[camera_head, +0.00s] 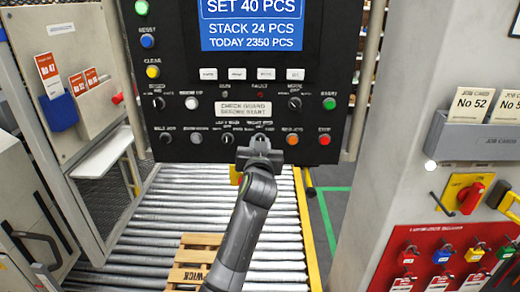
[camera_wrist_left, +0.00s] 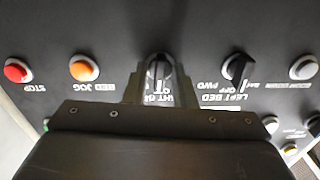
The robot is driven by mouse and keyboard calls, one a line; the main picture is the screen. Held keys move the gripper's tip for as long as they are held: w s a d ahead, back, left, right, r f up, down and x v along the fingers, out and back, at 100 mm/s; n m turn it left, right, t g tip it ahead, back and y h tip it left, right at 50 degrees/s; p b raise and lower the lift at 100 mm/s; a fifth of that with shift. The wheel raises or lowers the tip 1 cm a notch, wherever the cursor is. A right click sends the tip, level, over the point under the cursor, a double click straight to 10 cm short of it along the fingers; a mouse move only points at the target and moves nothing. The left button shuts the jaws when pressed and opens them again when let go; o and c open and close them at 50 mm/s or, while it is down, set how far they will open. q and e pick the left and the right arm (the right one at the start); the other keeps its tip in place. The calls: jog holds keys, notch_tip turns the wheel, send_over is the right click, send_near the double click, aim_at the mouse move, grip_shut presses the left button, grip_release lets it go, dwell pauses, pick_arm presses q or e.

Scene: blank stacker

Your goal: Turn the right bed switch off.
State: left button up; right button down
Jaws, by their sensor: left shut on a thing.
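The right bed switch (camera_wrist_left: 158,70) is a black rotary knob on the dark control panel (camera_head: 180,75). My left gripper (camera_head: 260,143) reaches up to the panel's bottom row and hides most of this knob in the head view. In the left wrist view, which shows the panel upside down, the two fingers of my left gripper (camera_wrist_left: 160,84) stand on both sides of the knob, shut on it. The label beneath is partly covered, and I cannot read which setting the knob points to. My right gripper is out of view.
The left bed switch (camera_head: 227,138) sits close on the left. The orange jog button (camera_head: 292,139) and red stop button (camera_head: 324,140) are on the right. A roller conveyor (camera_head: 150,215) with a wooden pallet (camera_head: 195,255) lies below the panel.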

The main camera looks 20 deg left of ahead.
pick_arm(q)
jog(key=shift+f+n, duration=0.1)
jog(key=shift+n, duration=0.5)
jog(key=o, duration=0.7)
jog(key=shift+w+f, duration=0.1)
jog(key=shift+w, duration=0.05)
